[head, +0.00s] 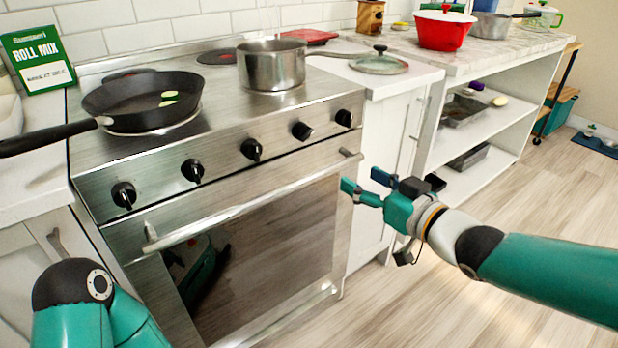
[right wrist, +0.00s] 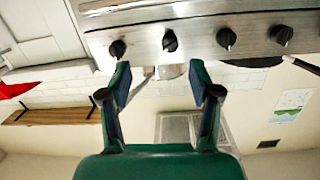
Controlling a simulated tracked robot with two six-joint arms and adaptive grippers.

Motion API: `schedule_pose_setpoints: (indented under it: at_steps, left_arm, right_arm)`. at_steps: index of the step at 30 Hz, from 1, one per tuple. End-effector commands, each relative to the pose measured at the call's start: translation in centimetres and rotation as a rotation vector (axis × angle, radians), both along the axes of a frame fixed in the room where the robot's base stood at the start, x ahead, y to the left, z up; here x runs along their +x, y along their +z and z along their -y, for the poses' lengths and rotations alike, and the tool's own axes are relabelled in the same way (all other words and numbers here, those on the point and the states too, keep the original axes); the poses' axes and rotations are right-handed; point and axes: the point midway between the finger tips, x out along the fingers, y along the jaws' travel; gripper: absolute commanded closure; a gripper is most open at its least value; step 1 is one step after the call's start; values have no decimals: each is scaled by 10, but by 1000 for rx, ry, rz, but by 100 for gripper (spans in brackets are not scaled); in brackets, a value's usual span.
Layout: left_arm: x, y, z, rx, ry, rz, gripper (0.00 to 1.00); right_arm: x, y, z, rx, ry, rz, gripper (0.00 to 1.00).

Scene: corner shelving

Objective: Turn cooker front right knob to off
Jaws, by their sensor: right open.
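The steel cooker (head: 225,135) has a row of several black knobs along its front. The rightmost knob (head: 344,118) sits near the panel's right end, with another knob (head: 302,131) to its left. Which one is the front right knob is not marked legibly. My right gripper (head: 360,180) is open and empty, below the rightmost knob in the head view and apart from it. In the right wrist view, which is upside down, the fingers (right wrist: 160,67) point at the panel, with a knob (right wrist: 170,40) beyond the gap and another knob (right wrist: 117,49) beyond the left finger. My left gripper is out of view.
A frying pan (head: 140,98) and a steel pot (head: 271,65) stand on the hob. The oven handle (head: 250,203) sticks out below the knobs. White shelving (head: 490,125) stands to the right. The wooden floor before it is clear.

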Motion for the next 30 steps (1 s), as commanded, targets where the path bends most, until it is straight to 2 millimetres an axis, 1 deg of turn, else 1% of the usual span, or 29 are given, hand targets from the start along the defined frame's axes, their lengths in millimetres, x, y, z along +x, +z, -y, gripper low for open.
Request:
schedule_pose_setpoints:
  at_steps: [1,3,7,11,14,17,24,30]
  left_arm:
    - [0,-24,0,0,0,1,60]
    - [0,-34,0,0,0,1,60]
    - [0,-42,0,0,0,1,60]
    - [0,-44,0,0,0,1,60]
    - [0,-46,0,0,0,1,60]
    - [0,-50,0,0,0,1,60]
    - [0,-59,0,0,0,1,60]
    - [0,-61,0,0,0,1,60]
  right_arm:
    - [-4,-4,-1,-2,11,45,37]
    - [-8,5,-1,-6,23,87,37]
    - [-12,16,-2,-10,36,129,37]
    - [-8,20,-7,-11,40,138,37]
    - [2,19,-14,-10,41,138,37]
    - [16,18,-24,-10,41,136,37]
    - [57,17,-55,-11,41,136,37]
    - [91,19,-79,-10,39,135,37]
